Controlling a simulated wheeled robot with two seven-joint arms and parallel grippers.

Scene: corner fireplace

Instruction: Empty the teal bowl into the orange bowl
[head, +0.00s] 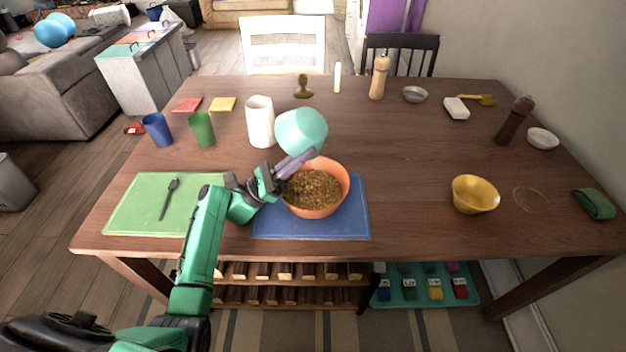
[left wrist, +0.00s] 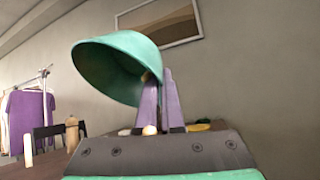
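The teal bowl (head: 300,130) is held in the air above and just behind the orange bowl (head: 343,190). My left gripper (head: 301,160) is shut on the teal bowl's edge with its purple fingers. In the left wrist view the teal bowl (left wrist: 112,68) is steeply tilted, its mouth facing down and left; I see no contents on the part of its inside that shows. The orange bowl stands upright on the blue mat (head: 268,226) and holds a heap of brown bits (head: 313,190). My right gripper is not in view.
A white cup (head: 260,122) stands just left of the teal bowl. Green (head: 202,130) and blue (head: 157,129) cups stand further left. A green mat (head: 135,210) with a dark spoon (head: 168,199) lies at left. A yellow bowl (head: 475,195) stands at right. The table's middle right is clear.

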